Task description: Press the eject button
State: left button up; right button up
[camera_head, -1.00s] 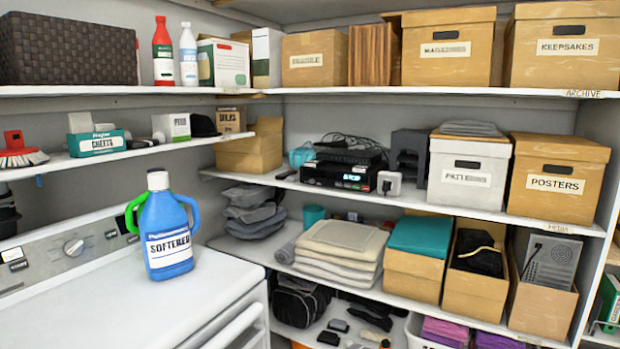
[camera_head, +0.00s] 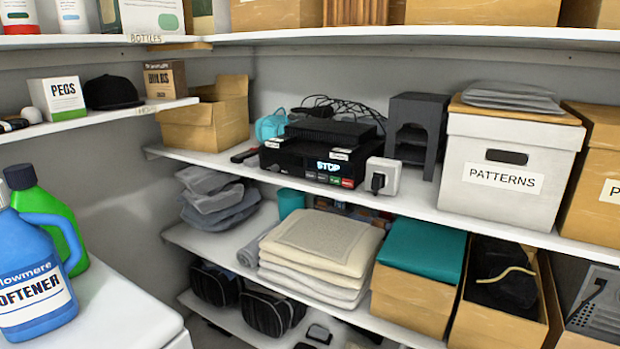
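A black player (camera_head: 312,165) with a lit display reading "STOP" sits on the middle shelf, right of the corner. Several small buttons show along the lower right of its front (camera_head: 334,181), one red and one green among them. Their labels are too small to read, so I cannot tell which one is eject. A flatter black box (camera_head: 330,131) with cables behind it rests on top. Neither of my grippers is in view.
A white plug-like block (camera_head: 382,177) stands right beside the player. A dark grey organizer (camera_head: 418,125) and a white "PATTERNS" box (camera_head: 500,170) stand further right. An open cardboard box (camera_head: 207,120) is on the left. Blue softener (camera_head: 35,265) stands on the white appliance (camera_head: 120,310).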

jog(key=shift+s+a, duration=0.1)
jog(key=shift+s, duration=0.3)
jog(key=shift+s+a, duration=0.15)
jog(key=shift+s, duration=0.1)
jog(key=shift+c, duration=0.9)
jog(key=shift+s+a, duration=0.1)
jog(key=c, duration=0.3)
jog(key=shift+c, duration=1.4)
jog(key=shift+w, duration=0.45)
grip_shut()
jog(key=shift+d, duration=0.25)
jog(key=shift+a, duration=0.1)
